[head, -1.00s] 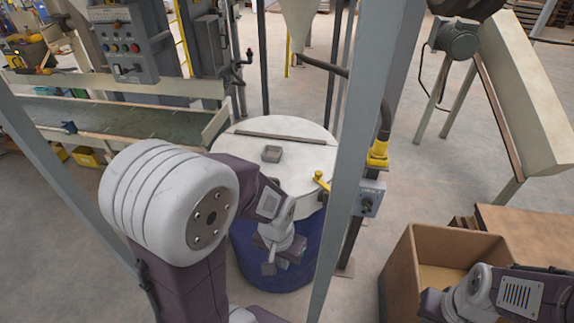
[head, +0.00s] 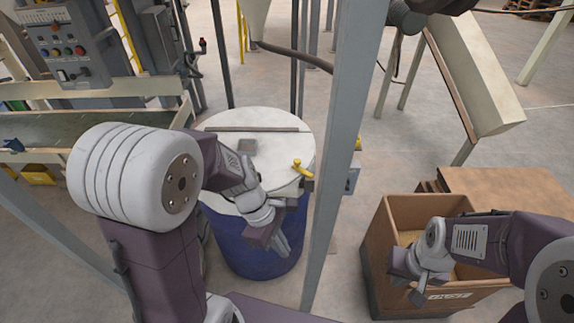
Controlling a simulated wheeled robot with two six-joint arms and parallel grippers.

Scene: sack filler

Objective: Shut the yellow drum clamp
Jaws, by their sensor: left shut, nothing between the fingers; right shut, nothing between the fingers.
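The yellow drum clamp (head: 302,168) is a small lever with a round knob at the right front edge of the drum's pale lid. Whether it is latched cannot be told. The blue drum (head: 235,240) stands upright under the pale lid (head: 225,150). My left gripper (head: 282,243) is shut and empty, pointing down in front of the drum's side, below and slightly left of the clamp and apart from it. It hides part of the drum. My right gripper (head: 417,293) is shut and empty, over the front of the cardboard box at the lower right.
A grey upright post (head: 336,150) stands just right of the drum and clamp, with a small control box (head: 352,178) behind it. The open cardboard box (head: 385,225) is at the lower right.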

